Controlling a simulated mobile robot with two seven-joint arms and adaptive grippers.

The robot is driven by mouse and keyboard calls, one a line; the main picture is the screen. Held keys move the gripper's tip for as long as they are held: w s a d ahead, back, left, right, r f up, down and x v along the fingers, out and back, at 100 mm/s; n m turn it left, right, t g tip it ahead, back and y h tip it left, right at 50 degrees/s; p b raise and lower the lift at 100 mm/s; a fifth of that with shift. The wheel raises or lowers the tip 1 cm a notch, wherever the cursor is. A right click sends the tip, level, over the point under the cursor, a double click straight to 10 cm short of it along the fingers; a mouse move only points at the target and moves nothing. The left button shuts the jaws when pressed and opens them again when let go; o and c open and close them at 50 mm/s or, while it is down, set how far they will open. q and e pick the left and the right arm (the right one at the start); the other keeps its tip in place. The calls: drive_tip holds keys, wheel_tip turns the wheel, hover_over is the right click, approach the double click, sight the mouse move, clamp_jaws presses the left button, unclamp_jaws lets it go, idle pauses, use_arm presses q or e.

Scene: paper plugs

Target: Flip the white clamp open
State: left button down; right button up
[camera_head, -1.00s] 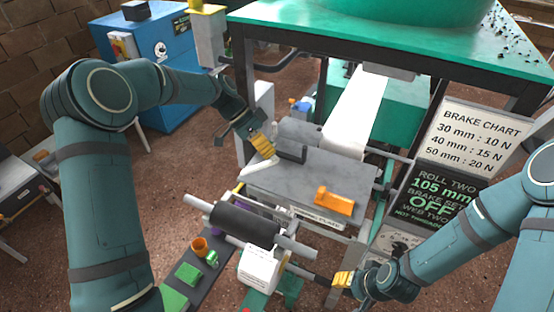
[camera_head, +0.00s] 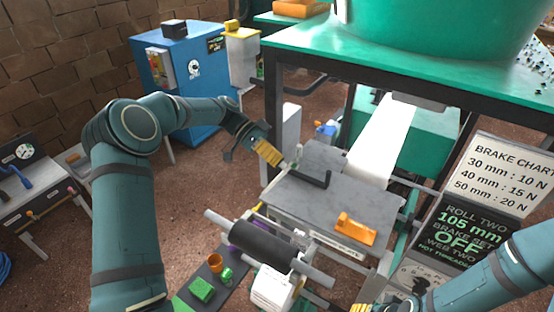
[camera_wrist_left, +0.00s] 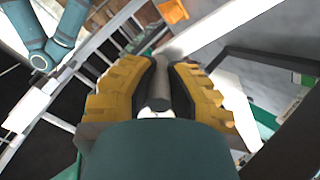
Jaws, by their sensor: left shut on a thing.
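My left gripper (camera_head: 272,156) reaches in from the left to the far left edge of the grey plate (camera_head: 360,205). In the left wrist view its yellow fingers (camera_wrist_left: 158,85) are closed around a dark round bar, with a bit of the white clamp (camera_wrist_left: 154,114) showing between them near the palm. Most of the clamp is hidden by the fingers. A dark angled bar (camera_head: 315,179) lies on the plate just right of the gripper. My right gripper (camera_head: 368,307) is at the bottom edge of the head view, mostly cut off, its jaws unclear.
An orange block (camera_head: 355,229) sits on the plate's near right part. A black roller (camera_head: 262,245) lies in front of the plate. A white web (camera_head: 383,140) runs down behind it. The green table (camera_head: 420,75) stands above at the back. The plate's middle is clear.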

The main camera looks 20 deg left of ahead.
use_arm(q)
drive_tip(key=shift+r, duration=0.1)
drive_tip(key=c, duration=0.9)
unclamp_jaws()
drive_tip(key=shift+a, duration=0.1)
drive_tip(key=shift+a, duration=0.1)
drive_tip(key=v, duration=1.1)
drive_tip(key=shift+a+r, duration=0.2)
drive_tip(key=shift+a, duration=0.1)
